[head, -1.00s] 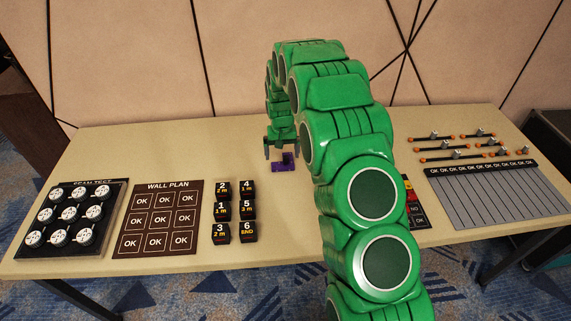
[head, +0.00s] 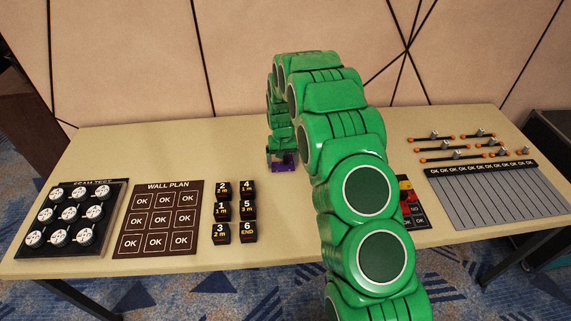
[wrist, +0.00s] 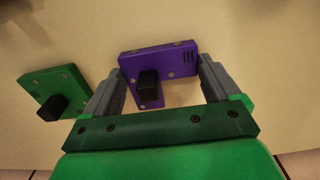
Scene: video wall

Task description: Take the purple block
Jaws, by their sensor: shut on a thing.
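The purple block (head: 283,167) is on the table behind my arm's bend in the head view. In the wrist view the purple block (wrist: 170,61) looks L-shaped, with a dark knob on top and small round marks. My gripper (wrist: 161,70) has a grey finger at each side of it and is shut on it. The gripper (head: 281,156) also shows at the block in the head view, with its fingers low against the table. I cannot tell whether the block is touching the table.
A green block (wrist: 53,90) with a dark knob lies left of my gripper in the wrist view. On the table (head: 110,150) are a dark panel of white discs (head: 75,216), a wall plan board (head: 157,222), black numbered blocks (head: 234,210) and a grey slotted board (head: 498,200).

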